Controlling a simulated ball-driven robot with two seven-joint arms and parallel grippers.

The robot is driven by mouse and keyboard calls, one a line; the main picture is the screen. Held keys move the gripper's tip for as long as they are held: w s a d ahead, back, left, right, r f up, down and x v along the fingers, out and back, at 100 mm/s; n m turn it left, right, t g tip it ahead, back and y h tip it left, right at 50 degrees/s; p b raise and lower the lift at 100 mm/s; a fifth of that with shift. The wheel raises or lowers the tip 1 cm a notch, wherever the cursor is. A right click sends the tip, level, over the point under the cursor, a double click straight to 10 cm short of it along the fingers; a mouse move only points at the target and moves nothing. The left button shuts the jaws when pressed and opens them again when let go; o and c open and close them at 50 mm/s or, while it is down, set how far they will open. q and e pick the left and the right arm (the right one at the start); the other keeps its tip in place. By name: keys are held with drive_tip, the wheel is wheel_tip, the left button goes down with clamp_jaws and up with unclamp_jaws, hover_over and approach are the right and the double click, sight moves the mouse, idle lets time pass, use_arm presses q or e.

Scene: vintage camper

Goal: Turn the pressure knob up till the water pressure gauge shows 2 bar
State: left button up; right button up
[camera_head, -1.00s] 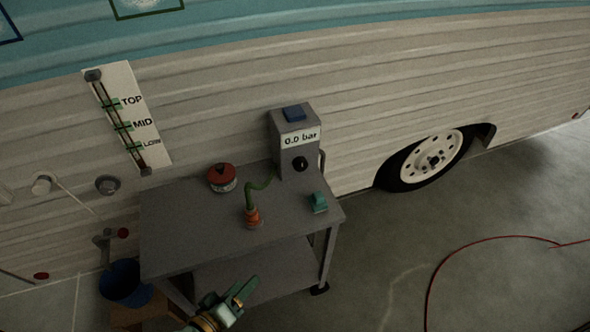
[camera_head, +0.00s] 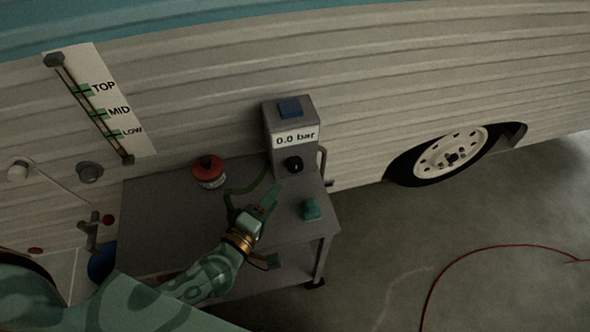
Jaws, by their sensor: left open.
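The grey pressure box (camera_head: 279,150) stands at the back right of the metal table, and its display (camera_head: 297,138) reads 0.0 bar. The black round knob (camera_head: 294,165) is on the box's front, below the display. My left gripper (camera_head: 258,203) is over the table, open, its fingers pointing up and right. It is in front of and to the left of the knob, apart from it in the picture. Nothing shows between its fingers. My right gripper is not in view.
A red-topped can (camera_head: 209,172) stands at the back left of the table (camera_head: 150,205). A small teal block (camera_head: 311,209) sits at the table's right. A blue bucket (camera_head: 101,262) is at left.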

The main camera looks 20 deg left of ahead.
sight(296, 169)
use_arm(q)
drive_tip(key=b+x, duration=0.1)
drive_tip(key=x, duration=0.9)
drive_tip(key=shift+w, duration=0.15)
drive_tip(key=c, duration=1)
